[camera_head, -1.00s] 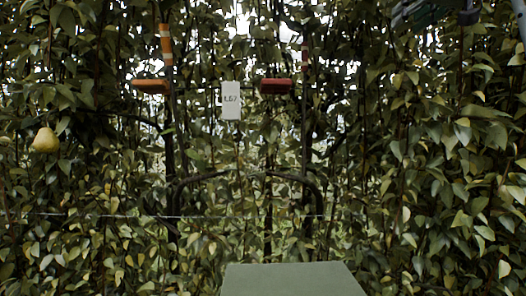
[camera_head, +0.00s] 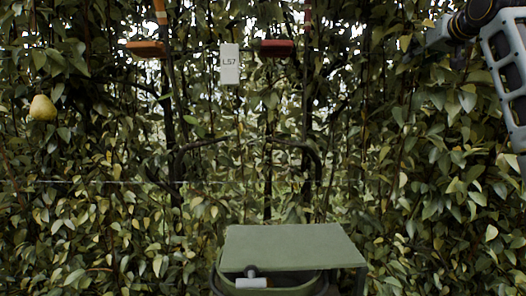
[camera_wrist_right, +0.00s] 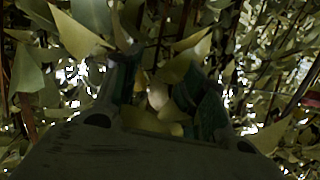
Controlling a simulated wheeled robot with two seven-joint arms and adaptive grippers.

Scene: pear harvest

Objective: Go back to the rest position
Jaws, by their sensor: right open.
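My right gripper (camera_head: 428,42) is at the upper right of the head view, on the arm that comes in from the right edge, in front of the leaf wall. In the right wrist view, its two dark fingers (camera_wrist_right: 160,82) stand apart with leaves around and beyond them. A pale yellowish shape shows between the fingers; I cannot tell whether it is a leaf or a fruit. My left gripper is not in view. A yellow-green pear (camera_head: 43,108) hangs at the left of the head view, far from my right gripper.
A dense leaf wall fills the background. A white tag (camera_head: 229,63) marked L57 hangs between an orange bar (camera_head: 146,48) and a red bar (camera_head: 277,48). An olive-green flat-topped container (camera_head: 295,248) stands at the bottom centre, with a pale cylinder (camera_head: 252,282) below its top.

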